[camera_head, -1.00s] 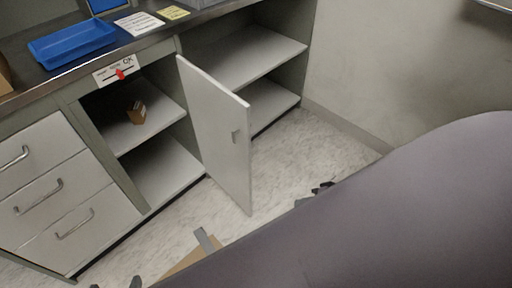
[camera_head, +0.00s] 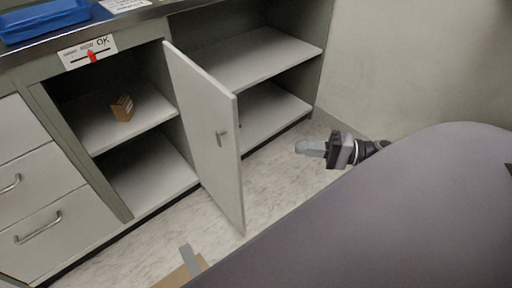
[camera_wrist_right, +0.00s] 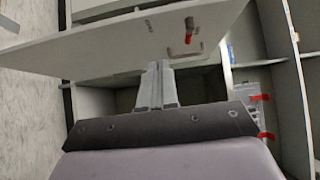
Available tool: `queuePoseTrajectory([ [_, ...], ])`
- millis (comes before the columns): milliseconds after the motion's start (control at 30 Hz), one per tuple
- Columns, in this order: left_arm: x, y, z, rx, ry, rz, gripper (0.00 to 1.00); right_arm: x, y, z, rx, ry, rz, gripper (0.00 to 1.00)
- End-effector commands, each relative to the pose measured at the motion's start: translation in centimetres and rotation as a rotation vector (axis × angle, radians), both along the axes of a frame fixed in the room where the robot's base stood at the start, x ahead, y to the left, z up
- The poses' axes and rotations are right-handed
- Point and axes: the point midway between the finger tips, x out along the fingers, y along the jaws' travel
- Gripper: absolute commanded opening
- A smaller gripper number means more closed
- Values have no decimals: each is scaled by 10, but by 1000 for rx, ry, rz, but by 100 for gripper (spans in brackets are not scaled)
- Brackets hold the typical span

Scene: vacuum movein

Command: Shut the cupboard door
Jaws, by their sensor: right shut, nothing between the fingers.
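The cupboard door (camera_head: 205,130) is a pale grey panel, standing open and jutting out from the cabinet front in the head view. A small handle (camera_head: 222,136) sits near its free edge. The open compartment (camera_head: 125,130) left of its hinge has a shelf with a small brown box (camera_head: 122,108) on it. My right gripper (camera_head: 311,148) is shut and empty, to the right of the door, with a gap between them in that view. In the right wrist view its closed fingers (camera_wrist_right: 157,82) point at a pale panel (camera_wrist_right: 85,45), probably the door; contact is unclear. My left gripper is out of view.
A second open shelf bay (camera_head: 250,60) lies behind and right of the door. Drawers (camera_head: 40,200) stand at the left. A blue tray (camera_head: 45,18) is on the worktop. Floor (camera_head: 275,185) between door and right gripper is clear. A brown item (camera_head: 180,275) shows at the bottom.

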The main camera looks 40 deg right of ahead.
Motion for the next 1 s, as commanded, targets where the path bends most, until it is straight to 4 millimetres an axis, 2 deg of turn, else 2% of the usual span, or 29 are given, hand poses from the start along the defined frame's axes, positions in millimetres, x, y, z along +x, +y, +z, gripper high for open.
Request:
queuePoseTrajectory([
  [167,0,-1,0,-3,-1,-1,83,9,8,2,7,-8,2,0],
  [600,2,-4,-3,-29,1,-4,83,70,73,2,6,-7,1,0],
  [800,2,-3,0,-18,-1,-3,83,68,101,1,5,-3,1,0],
  [1000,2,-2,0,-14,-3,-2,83,68,112,1,4,-3,0,0],
])
